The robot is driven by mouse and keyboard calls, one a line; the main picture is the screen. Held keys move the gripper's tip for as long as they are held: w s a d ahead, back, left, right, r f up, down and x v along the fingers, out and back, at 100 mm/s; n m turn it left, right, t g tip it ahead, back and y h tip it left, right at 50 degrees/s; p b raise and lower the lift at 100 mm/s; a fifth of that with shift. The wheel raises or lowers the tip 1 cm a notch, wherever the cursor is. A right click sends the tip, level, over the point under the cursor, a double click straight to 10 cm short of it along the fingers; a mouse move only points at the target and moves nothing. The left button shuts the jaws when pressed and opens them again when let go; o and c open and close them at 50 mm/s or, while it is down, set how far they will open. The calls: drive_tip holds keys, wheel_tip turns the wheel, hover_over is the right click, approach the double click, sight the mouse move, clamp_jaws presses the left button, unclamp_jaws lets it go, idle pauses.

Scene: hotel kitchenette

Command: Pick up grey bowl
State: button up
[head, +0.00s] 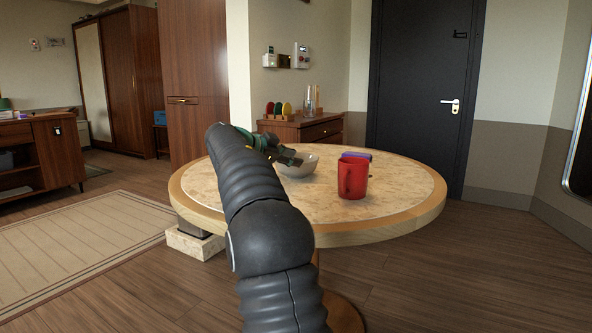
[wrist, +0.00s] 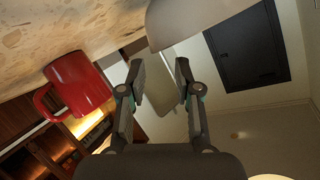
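The grey bowl (head: 303,167) stands upright on the round table, at the left of the red mug. In the wrist view the bowl (wrist: 190,20) fills the top middle, just beyond my fingertips, partly cut off by the frame edge. My gripper (head: 290,159) is at the bowl's left side in the head view, and it hides part of the bowl. In the wrist view my gripper (wrist: 160,70) is open, its two fingers apart with nothing held between them. I cannot tell whether a fingertip touches the bowl.
A red mug (head: 353,180) stands on the round table (head: 400,198), right of the bowl; it also shows in the wrist view (wrist: 78,84). A purple-blue item (head: 358,155) lies behind the mug. The table's right side is clear. A wooden cabinet (head: 322,130) stands behind.

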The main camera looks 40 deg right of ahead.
sight(306, 163)
drive_tip(key=shift+s+f+x, duration=0.15)
drive_tip(key=shift+x, duration=1.15)
drive_tip(key=shift+s+f+x, duration=0.1)
drive_tip(key=shift+s+x, duration=0.1)
drive_tip(key=shift+x, duration=1.15)
drive_tip(key=shift+a, duration=0.15)
clamp_jaws()
